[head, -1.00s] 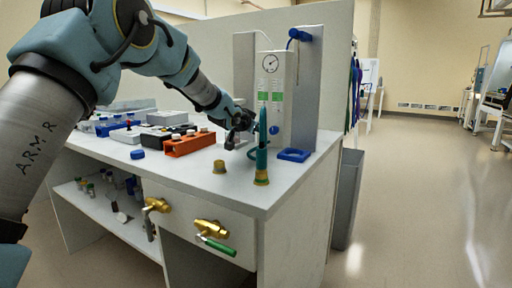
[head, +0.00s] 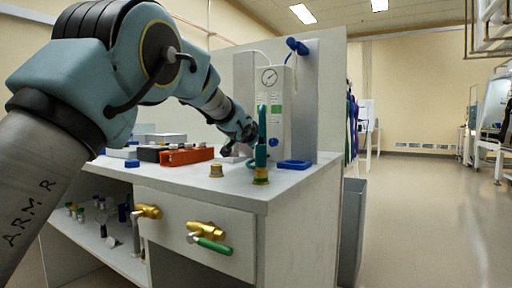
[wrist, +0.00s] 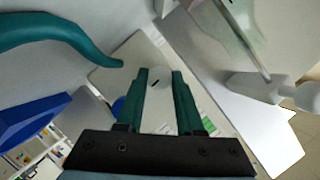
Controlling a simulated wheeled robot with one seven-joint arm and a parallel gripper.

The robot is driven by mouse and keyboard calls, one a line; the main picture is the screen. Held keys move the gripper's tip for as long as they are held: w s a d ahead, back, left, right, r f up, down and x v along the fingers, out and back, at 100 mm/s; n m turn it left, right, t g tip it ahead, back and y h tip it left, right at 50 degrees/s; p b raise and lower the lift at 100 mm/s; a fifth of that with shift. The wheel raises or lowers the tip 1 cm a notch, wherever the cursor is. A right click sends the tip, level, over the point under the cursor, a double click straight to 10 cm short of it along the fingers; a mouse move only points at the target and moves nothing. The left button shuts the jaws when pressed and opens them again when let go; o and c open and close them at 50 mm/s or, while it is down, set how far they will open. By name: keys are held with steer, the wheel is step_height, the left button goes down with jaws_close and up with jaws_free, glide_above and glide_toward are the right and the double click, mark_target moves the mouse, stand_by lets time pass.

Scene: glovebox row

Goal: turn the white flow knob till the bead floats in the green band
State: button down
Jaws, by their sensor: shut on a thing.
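In the head view my gripper is small and partly hidden beside the panel. I cannot make out the bead in either view.
A teal tapered post (head: 262,142) on a yellow base stands in front of the panel. A blue tray (head: 295,164) lies right of it, a small brass piece (head: 216,170) left. An orange box (head: 187,156) is farther left. Brass valves (head: 206,231) stick out of the bench front.

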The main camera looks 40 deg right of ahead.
steer(key=shift+f, duration=0.1)
steer(key=c, duration=0.5)
jaws_free()
steer(key=shift+c, duration=0.2)
steer(key=shift+a, duration=0.1)
steer(key=b+v, duration=0.2)
steer(key=v, duration=0.8)
steer(key=shift+s+a, duration=0.15)
steer(key=shift+a, duration=0.15)
